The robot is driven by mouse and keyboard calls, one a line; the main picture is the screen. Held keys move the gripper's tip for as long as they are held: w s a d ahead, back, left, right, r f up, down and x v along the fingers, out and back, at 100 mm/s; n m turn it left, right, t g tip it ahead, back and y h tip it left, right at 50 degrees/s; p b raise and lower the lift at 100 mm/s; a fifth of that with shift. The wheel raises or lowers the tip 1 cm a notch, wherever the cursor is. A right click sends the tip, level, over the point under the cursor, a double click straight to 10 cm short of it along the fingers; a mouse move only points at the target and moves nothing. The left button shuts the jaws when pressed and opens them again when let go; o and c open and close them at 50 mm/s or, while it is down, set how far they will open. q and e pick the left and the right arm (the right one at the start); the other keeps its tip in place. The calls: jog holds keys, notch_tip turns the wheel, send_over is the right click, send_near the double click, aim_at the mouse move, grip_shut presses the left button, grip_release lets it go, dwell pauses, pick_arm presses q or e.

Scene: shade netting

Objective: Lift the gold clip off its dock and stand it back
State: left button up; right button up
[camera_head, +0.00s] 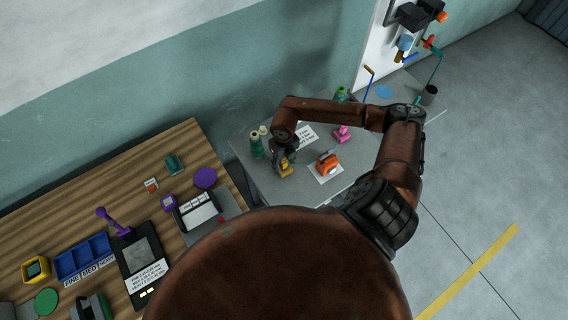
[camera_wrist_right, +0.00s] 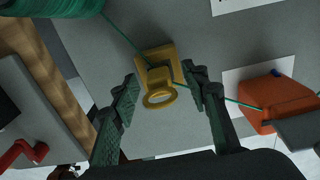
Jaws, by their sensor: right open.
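The gold clip (camera_wrist_right: 158,97) shows in the right wrist view as a ring-shaped piece at a square gold base (camera_wrist_right: 168,52), which looks like its dock. I cannot tell where clip and dock part. In the head view the gold piece (camera_head: 286,171) is small and partly hidden by my gripper. My right gripper (camera_wrist_right: 160,78) is open, with one finger on each side of the gold piece and a gap on both sides. It also shows in the head view (camera_head: 284,164), pointing down over the grey table. My left gripper is not in view.
An orange tool (camera_wrist_right: 275,105) sits on a white sheet right of the gold piece. A thin green line (camera_wrist_right: 118,32) runs past the gold piece. Green bottles (camera_head: 256,146) stand left, a pink item (camera_head: 342,134) right. A wooden bench (camera_head: 95,190) adjoins at left.

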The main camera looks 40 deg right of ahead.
jog(key=shift+c, duration=0.4)
jog(key=c, duration=1)
